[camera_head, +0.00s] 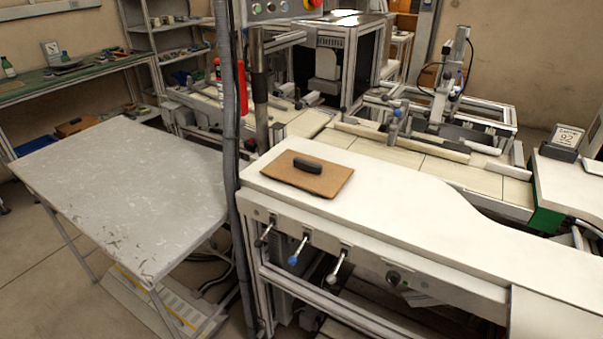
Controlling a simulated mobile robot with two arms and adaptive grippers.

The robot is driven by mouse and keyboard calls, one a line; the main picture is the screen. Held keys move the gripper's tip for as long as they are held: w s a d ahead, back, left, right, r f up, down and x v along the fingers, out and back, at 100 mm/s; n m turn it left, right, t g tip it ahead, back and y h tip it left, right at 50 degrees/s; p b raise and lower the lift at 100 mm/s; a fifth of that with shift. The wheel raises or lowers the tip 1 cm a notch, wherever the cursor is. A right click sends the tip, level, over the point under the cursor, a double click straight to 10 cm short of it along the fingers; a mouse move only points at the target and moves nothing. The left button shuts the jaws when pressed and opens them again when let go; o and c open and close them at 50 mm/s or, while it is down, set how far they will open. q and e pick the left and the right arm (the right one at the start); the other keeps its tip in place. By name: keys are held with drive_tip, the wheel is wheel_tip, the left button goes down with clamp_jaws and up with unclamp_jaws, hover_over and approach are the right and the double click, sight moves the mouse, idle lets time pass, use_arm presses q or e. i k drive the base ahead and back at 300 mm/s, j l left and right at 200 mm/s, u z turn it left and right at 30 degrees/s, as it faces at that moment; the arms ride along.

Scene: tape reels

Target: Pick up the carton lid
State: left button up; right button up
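A flat brown carton lid (327,185) lies on the white worktop (395,200), near its left end. A short black handle-like block (307,163) sits on top of the lid, toward its far left part. The lid looks flat and nothing covers it apart from this block. Neither my left nor my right gripper shows in the head view.
A grey conduit (229,130) rises just left of the worktop. A scratched grey table (120,190) stands to the left with its top bare. Levers (298,250) stick out from the worktop's front. Machinery (440,120) stands behind. The worktop right of the lid is clear.

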sight(315, 175)
drive_tip(key=z, duration=0.5)
drive_tip(key=l+z, duration=0.1)
drive_tip(key=z, duration=1.9)
drive_tip(key=u, duration=2.45)
drive_tip(key=i+j+z, duration=0.35)
drive_tip(key=i+j, duration=0.25)
drive_tip(key=j, duration=0.25)
